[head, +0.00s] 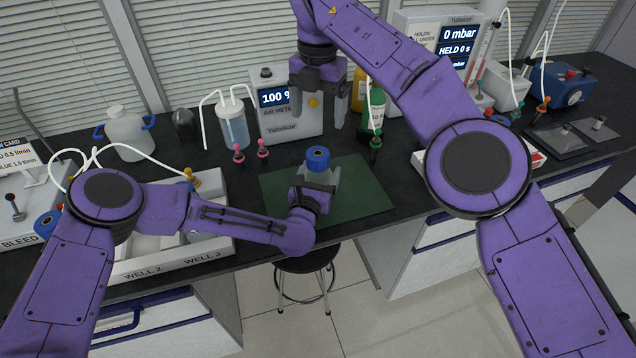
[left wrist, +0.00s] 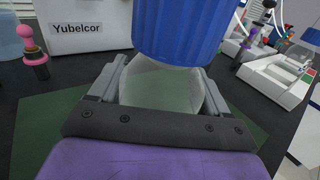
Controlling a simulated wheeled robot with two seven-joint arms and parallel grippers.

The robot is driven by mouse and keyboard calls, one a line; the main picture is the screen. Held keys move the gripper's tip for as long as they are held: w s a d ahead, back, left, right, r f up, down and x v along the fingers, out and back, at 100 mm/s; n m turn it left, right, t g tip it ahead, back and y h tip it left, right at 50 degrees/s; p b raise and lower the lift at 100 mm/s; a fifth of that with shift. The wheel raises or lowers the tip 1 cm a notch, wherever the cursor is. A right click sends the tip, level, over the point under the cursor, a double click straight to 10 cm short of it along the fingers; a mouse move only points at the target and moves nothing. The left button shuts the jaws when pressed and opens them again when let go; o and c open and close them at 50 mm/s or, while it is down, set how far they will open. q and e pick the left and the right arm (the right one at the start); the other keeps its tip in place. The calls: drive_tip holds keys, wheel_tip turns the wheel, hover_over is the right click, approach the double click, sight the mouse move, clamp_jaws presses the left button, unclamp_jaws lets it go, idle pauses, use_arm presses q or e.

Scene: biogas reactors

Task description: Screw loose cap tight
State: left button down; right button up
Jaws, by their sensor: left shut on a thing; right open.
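A bottle with a blue ribbed cap (head: 317,156) stands over the green mat (head: 370,196). My left gripper (head: 318,180) is shut on the bottle's clear body, below the cap. In the left wrist view the bottle body (left wrist: 160,88) is between the two fingers, and the cap (left wrist: 178,28) sits on top; whether it is seated tight I cannot tell. My right gripper (head: 322,100) is open and empty. It points down above and behind the bottle, in front of the air meter box (head: 285,122), apart from the cap.
Pink-knobbed fittings (head: 250,152) and a clear bottle with tubes (head: 233,125) stand left of the mat. The well tray (head: 150,262) is at the left. The mat's right side is clear.

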drive_tip(key=shift+r, duration=0.1)
use_arm(q)
unclamp_jaws()
drive_tip(key=shift+s, duration=0.1)
drive_tip(key=shift+s, duration=0.25)
drive_tip(key=b+v, duration=0.3)
drive_tip(key=v, duration=0.6)
drive_tip(key=shift+s+a, duration=0.1)
drive_tip(key=shift+s, duration=0.05)
use_arm(e)
wheel_tip(320, 180, down, 3)
drive_tip(key=shift+f, duration=0.2)
use_arm(q)
drive_tip(key=shift+s+r, duration=0.1)
drive_tip(key=shift+s, duration=0.2)
